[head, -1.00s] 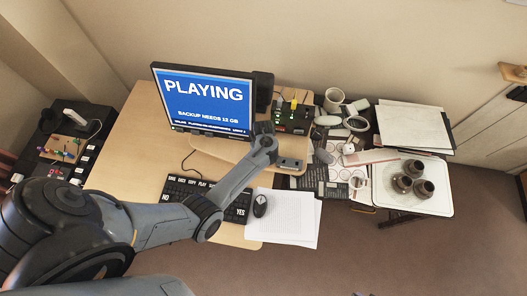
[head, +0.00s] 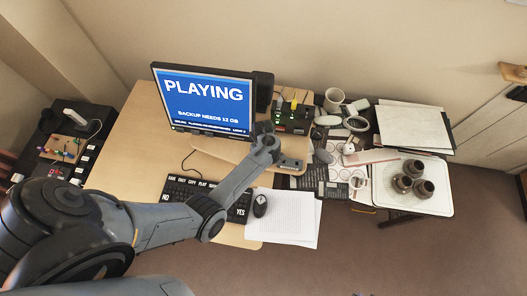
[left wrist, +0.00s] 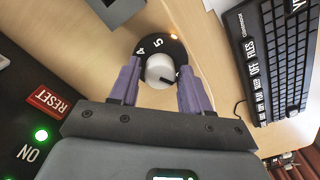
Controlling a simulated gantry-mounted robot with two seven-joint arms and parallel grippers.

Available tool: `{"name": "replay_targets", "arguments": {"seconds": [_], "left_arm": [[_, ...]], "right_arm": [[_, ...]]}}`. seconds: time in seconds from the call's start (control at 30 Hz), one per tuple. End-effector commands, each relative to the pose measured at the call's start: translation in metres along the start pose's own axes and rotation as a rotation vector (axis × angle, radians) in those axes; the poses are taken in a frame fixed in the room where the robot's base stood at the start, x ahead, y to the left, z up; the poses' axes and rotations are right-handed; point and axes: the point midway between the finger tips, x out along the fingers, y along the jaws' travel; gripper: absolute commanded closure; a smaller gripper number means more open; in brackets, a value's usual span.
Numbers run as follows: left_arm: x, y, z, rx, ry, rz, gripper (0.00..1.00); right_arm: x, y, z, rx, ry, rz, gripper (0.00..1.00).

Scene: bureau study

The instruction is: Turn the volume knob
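The white round volume knob (left wrist: 160,70) sits on a black dial plate (left wrist: 148,46) with the digits 4 and 5 visible, in the left wrist view. A dark pointer line on the knob points to the lower right of the picture. My left gripper (left wrist: 160,80) has its two purple fingers apart, one on each side of the knob, with a visible gap to it. In the head view my left gripper (head: 264,128) is beside the monitor's lower right corner and hides the knob. My right gripper is in neither view.
The monitor (head: 205,98) reads PLAYING. The keyboard (head: 190,193), mouse (head: 260,206) and papers (head: 285,218) lie in front. A black box with green lights (head: 293,117) stands behind the gripper.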

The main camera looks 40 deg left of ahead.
Motion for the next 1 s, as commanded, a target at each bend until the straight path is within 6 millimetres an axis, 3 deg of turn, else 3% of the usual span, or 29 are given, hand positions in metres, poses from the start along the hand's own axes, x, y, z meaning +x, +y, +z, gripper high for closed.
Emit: {"name": "replay_targets", "arguments": {"seconds": [0.1, 0.53, 1.0], "left_arm": [[0.0, 0.0, 0.0, 0.001, 0.0, 0.0, 0.39], [-0.009, 0.0, -0.002, 0.002, 0.004, 0.0, 0.39], [-0.08, 0.0, -0.003, 0.003, 0.007, 0.002, 0.39]], "right_arm": [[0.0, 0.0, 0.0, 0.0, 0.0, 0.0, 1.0], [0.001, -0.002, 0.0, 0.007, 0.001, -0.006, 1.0], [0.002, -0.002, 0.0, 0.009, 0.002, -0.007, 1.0]]}}
